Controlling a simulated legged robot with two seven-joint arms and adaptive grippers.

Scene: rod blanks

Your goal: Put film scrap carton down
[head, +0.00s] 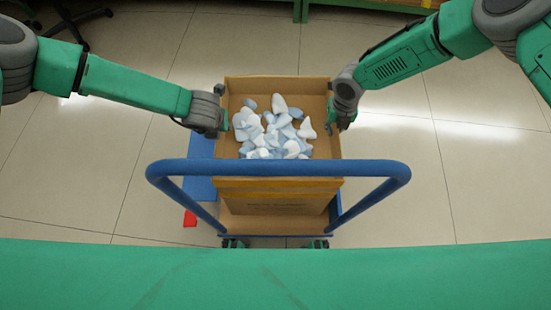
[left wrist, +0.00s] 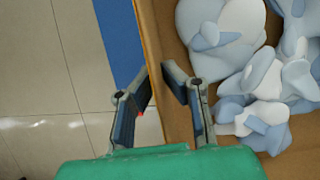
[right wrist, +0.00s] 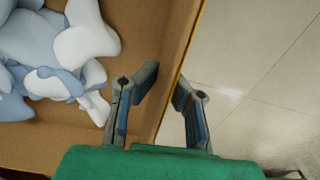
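The film scrap carton (head: 270,184) is an open brown box holding a heap of pale blue and white scrap pieces (head: 272,130). It stands upright and level above the blue trolley, behind its handle. Its underside is hidden. My left gripper (head: 222,112) is at the carton's left wall; in the left wrist view its fingers (left wrist: 158,72) stand either side of the rim. My right gripper (head: 338,122) is at the right wall, its fingers (right wrist: 167,78) likewise astride the rim. Both look open, with a gap between the fingertips; firm contact with the walls cannot be made out.
The blue trolley handle (head: 278,168) crosses in front of the carton. Part of the blue deck (head: 200,186) shows at left, with a red object (head: 190,219) beside it. A green-framed bench (head: 370,4) stands at the back.

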